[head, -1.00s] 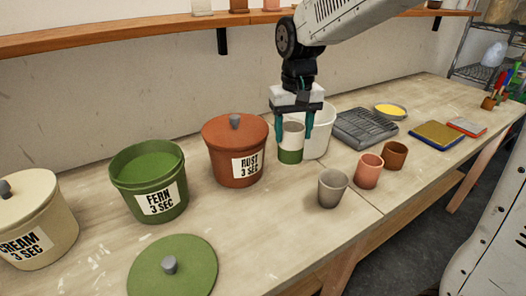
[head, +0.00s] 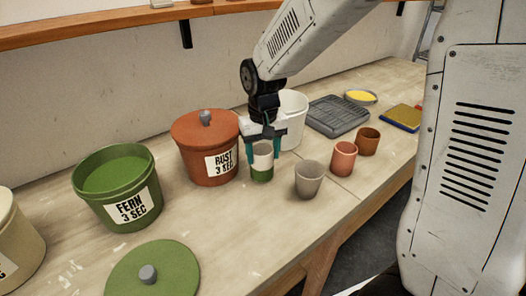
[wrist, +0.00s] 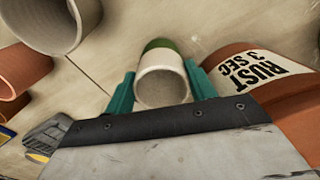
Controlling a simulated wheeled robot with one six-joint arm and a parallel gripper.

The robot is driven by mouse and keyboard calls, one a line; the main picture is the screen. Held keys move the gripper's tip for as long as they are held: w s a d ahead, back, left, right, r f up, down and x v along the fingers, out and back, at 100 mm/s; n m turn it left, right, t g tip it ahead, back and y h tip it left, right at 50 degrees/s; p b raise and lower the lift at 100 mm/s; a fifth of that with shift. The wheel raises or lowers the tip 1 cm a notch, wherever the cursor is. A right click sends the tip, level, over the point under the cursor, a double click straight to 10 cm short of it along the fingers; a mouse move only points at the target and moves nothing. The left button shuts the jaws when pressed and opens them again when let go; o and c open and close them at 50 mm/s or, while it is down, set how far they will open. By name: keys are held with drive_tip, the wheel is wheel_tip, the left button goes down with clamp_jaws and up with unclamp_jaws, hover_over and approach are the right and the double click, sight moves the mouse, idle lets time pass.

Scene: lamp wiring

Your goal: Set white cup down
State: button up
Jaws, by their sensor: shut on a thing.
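The white cup (head: 262,150), white above and green at its lower part, is held between the teal fingers of my gripper (head: 263,158). It is upright, just right of the rust bucket and left of the grey cup (head: 309,180). Its base is at or very near the bench (head: 225,215); I cannot tell whether it touches. In the wrist view the white cup (wrist: 162,82) sits between both fingers, its green end pointing away.
The lidded rust bucket (head: 200,155) is close on the left. A white bucket (head: 292,125) stands behind. Pink (head: 343,160) and brown (head: 367,142) cups stand to the right. The open fern bucket (head: 118,205) and green lid (head: 150,255) are left. Bench in front is clear.

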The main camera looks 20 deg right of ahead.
drive_tip(key=shift+f, duration=0.1)
drive_tip(key=o, duration=1.3)
drive_tip(key=shift+o, duration=0.2)
